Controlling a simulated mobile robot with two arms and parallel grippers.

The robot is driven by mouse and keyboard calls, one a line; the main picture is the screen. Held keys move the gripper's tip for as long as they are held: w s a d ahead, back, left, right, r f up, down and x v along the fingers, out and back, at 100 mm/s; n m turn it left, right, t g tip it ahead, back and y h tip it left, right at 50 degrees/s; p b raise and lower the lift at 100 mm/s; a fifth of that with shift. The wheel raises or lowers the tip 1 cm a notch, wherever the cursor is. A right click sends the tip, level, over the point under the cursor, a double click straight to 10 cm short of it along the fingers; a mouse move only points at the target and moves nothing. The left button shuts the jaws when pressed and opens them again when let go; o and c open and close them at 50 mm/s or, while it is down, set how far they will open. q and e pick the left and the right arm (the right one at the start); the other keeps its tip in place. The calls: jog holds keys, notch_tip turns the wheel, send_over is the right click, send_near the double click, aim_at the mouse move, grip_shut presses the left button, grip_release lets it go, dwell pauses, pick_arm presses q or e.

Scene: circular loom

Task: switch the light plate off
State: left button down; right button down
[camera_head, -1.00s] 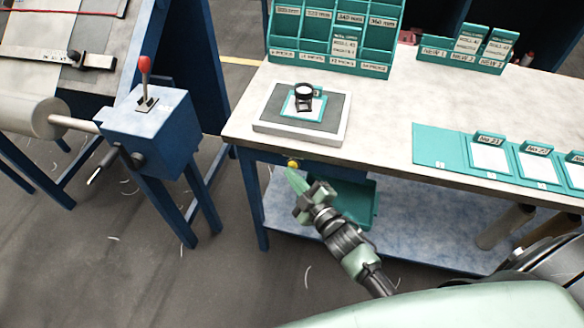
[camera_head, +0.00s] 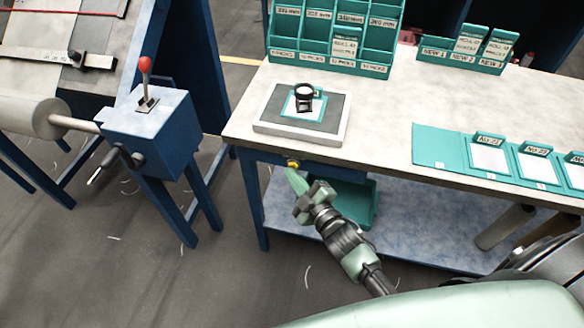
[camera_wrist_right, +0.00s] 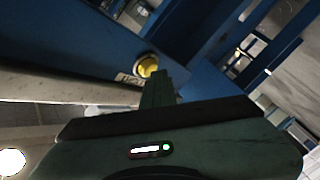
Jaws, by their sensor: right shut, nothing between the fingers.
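The light plate (camera_head: 334,124) lies on the left end of the bench, a dark grey panel in a pale frame. A teal-framed white card (camera_head: 293,113) with a black magnifier (camera_head: 304,95) lies on it. A yellow button (camera_head: 293,163) sits on the blue front face below the bench top. My right gripper (camera_head: 293,176) is shut and empty, its green fingertips just below the button. In the right wrist view, the yellow button (camera_wrist_right: 147,66) is just beyond the fingertips (camera_wrist_right: 158,80); contact cannot be told. My left gripper is not in view.
A teal bin (camera_head: 352,205) stands on the lower shelf behind my right gripper. A teal rack (camera_head: 328,66) stands at the back of the bench, and teal card holders (camera_head: 442,148) lie to the right. A blue box with a red-knobbed lever (camera_head: 145,65) stands at left.

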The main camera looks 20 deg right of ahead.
jog(key=shift+s+a+p, duration=0.2)
jog(key=shift+s+a, duration=0.35)
jog(key=shift+s, duration=0.25)
jog(key=shift+s+a+p, duration=0.15)
jog(key=shift+s+a, duration=0.35)
jog(key=shift+s, duration=0.35)
jog(key=shift+s+a+p, duration=0.2)
jog(key=shift+s+a, duration=0.35)
jog(key=shift+s, duration=0.25)
jog(key=shift+f, duration=0.15)
